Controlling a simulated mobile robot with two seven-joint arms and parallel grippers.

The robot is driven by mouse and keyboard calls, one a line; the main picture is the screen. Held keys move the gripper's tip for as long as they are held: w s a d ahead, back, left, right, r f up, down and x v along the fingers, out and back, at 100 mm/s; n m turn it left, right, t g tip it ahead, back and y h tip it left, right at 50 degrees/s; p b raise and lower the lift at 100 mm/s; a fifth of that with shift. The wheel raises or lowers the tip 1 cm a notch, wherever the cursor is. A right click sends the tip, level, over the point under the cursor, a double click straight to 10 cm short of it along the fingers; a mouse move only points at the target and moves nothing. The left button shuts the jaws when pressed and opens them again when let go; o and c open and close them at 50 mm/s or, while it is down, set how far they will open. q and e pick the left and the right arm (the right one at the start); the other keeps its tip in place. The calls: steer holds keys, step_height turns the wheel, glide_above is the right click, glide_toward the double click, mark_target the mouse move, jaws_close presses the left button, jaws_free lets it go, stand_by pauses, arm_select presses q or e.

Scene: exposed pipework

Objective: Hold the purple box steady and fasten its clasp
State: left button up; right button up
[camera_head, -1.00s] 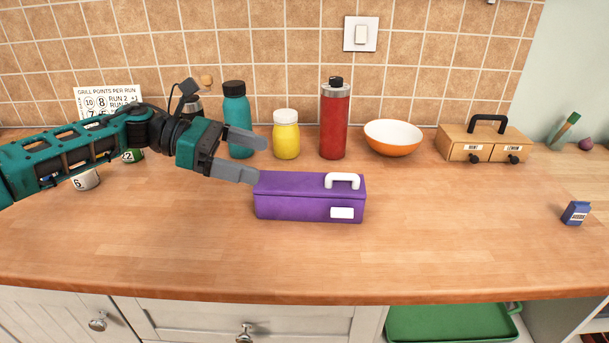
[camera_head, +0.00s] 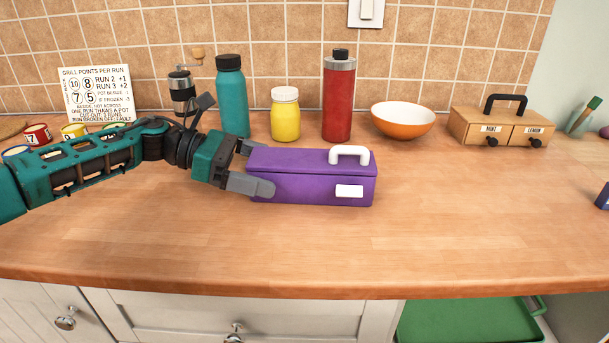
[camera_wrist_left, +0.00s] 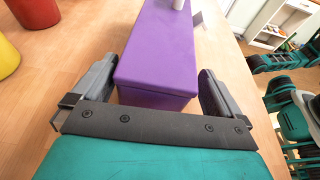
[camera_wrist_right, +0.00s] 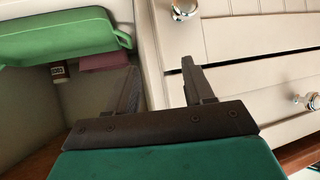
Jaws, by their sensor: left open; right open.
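The purple box (camera_head: 300,185) sits closed on the wooden counter, with a white loop-shaped part (camera_head: 349,152) at the top right of its lid and a white plate (camera_head: 349,191) on its front. My left gripper (camera_head: 256,168) is open at the box's left end, one finger in front and the other behind. In the left wrist view the box (camera_wrist_left: 158,60) lies between the two spread fingers, with a gap visible beside it. My right gripper (camera_wrist_right: 160,88) is open and empty, low in front of the cabinet fronts; the head view does not show it.
Behind the box stand a teal bottle (camera_head: 232,100), a yellow jar (camera_head: 285,115), a red bottle (camera_head: 337,100) and an orange bowl (camera_head: 403,122). A wooden drawer box (camera_head: 498,127) is at the back right. The counter in front of the box is clear.

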mark_target(305, 180)
arm_select(q)
steer(key=b+x, duration=0.1)
steer(key=x, duration=0.5)
steer(key=shift+d+f, duration=0.1)
steer(key=shift+b+x, duration=0.3)
steer(key=shift+x, duration=0.5)
arm_select(e)
steer(key=shift+s+f, duration=0.15)
steer(key=shift+f, duration=0.8)
arm_select(q)
steer(key=shift+c, duration=0.3)
steer(key=shift+o, duration=0.3)
steer(key=shift+c, duration=0.2)
steer(key=c, duration=0.8)
steer(key=shift+o, duration=0.2)
arm_select(e)
steer(key=shift+c, duration=0.2)
